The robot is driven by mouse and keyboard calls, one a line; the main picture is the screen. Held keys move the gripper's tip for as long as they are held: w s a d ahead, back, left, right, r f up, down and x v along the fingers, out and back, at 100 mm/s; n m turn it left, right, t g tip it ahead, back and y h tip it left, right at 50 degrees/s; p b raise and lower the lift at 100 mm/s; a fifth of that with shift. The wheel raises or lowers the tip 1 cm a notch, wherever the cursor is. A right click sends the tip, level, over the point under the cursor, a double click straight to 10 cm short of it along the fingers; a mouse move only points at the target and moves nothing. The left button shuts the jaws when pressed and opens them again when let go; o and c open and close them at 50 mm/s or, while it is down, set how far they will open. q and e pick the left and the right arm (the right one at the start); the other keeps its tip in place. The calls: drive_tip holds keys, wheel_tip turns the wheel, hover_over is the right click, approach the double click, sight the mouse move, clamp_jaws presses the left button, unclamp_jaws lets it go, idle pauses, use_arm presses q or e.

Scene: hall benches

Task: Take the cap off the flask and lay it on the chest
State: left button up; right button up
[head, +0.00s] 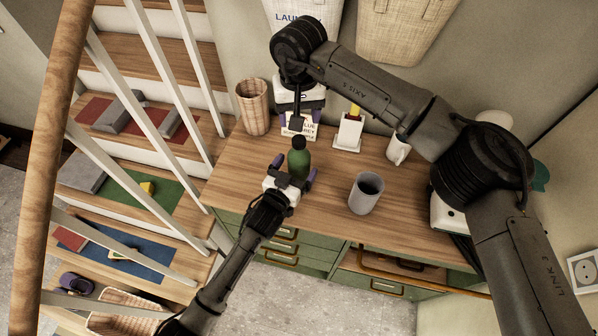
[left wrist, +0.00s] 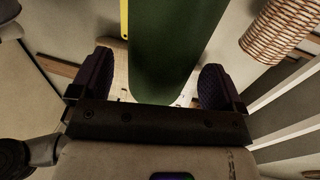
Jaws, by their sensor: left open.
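The green flask (head: 299,164) stands upright on the wooden top of the green chest (head: 240,185). Its black cap (head: 299,142) is on its top. My left gripper (head: 294,170) is open, with its purple fingers on either side of the flask. In the left wrist view the flask (left wrist: 168,50) stands between the open fingers (left wrist: 157,88), with gaps at both sides. My right gripper (head: 297,121) hangs above and behind the flask, pointing down, apart from the cap as far as I can see. Its fingers are too unclear to read.
The chest top's front left is clear. Stairs with a railing lie left.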

use_arm(q)
drive_tip(key=shift+x, duration=1.1)
